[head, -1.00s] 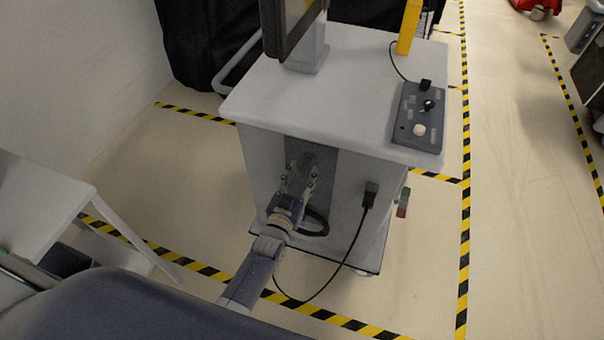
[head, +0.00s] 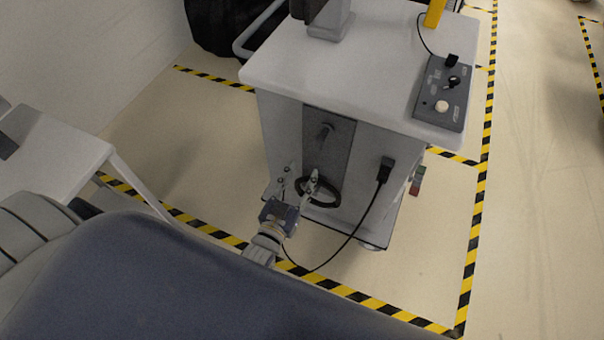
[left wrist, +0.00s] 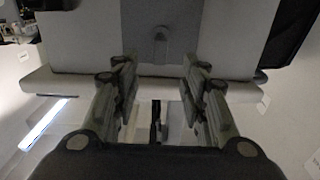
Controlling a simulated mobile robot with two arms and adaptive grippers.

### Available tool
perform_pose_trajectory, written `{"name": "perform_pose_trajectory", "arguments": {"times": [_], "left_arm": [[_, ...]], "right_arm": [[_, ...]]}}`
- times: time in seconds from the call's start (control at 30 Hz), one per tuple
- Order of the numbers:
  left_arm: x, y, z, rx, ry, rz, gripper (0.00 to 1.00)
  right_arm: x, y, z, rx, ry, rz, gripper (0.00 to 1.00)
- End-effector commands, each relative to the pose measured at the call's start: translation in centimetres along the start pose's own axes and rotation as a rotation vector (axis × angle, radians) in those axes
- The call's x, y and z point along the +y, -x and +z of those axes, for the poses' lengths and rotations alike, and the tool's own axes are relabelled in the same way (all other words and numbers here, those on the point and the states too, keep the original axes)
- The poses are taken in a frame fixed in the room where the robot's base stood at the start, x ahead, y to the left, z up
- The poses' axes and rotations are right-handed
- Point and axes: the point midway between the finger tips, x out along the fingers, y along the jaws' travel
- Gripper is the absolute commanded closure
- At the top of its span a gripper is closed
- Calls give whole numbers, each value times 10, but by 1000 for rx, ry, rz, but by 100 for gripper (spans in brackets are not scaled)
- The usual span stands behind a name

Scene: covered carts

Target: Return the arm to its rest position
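My left gripper (head: 298,183) is in front of the lower front of a light grey cart (head: 290,50). Its two fingers (left wrist: 158,88) are spread in the left wrist view, with nothing held between them. A dark recessed panel (head: 328,125) with a small peg (head: 324,131) is in the cart's front, above the gripper. The peg also shows in the left wrist view (left wrist: 160,46), beyond the fingertips. My right gripper is not in view.
A control box (head: 442,95) and a yellow post (head: 435,12) are on the cart top. A black cable runs from a plug (head: 386,168) on the cart front down towards the floor. A white table (head: 55,150) stands at left. Striped tape (head: 478,220) marks the floor; floor at right is clear.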

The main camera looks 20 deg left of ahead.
Motion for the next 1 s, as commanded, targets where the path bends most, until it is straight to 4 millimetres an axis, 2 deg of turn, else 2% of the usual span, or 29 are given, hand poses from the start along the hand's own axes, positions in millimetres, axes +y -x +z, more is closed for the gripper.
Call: {"name": "perform_pose_trajectory", "arguments": {"times": [0.33,0.47,0.57,0.67,0.7,0.77,0.8,0.87,0.9,0.97,1.0], "left_arm": [[0,0,1,-2,0,0,60],[4,4,24,-60,0,13,60],[10,18,72,-182,-2,38,60],[17,46,139,-361,-8,71,60],[18,61,167,-438,-12,84,60],[20,87,206,-553,-18,101,60],[19,106,230,-630,-23,111,60],[17,136,264,-743,-34,124,60],[15,158,285,-820,-42,132,60],[10,195,314,-935,-54,141,60],[5,219,331,-1010,-63,145,60]], "right_arm": [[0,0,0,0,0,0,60],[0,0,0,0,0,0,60],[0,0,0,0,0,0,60],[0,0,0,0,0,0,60],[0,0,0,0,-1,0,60],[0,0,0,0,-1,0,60],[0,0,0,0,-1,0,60],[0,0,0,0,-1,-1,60],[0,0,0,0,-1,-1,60],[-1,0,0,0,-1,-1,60],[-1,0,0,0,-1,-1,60]]}}
